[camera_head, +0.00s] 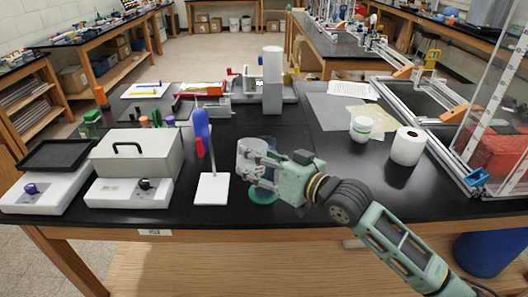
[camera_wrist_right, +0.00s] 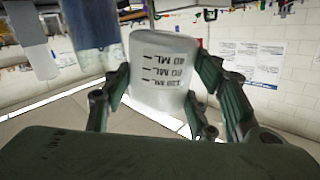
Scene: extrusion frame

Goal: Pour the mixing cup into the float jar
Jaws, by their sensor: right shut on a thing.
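The mixing cup (camera_head: 250,157) is a whitish translucent cup, held above the black bench near its front edge. My right gripper (camera_head: 262,166) is shut around its side. In the right wrist view the cup (camera_wrist_right: 163,75) sits between the two fingers, with dark ML marks facing the camera. Just below the cup and gripper in the head view is a round teal base (camera_head: 263,194), perhaps the float jar's; the cup and gripper hide most of what stands on it. In the right wrist view a bluish cylinder (camera_wrist_right: 92,25) stands beside the cup. My left gripper is out of view.
A white stand with a blue top (camera_head: 201,123) is left of the cup. A grey box (camera_head: 135,155) is farther left. A paper roll (camera_head: 407,146) and white tub (camera_head: 361,128) stand to the right. An extrusion frame (camera_head: 440,130) fills the right side.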

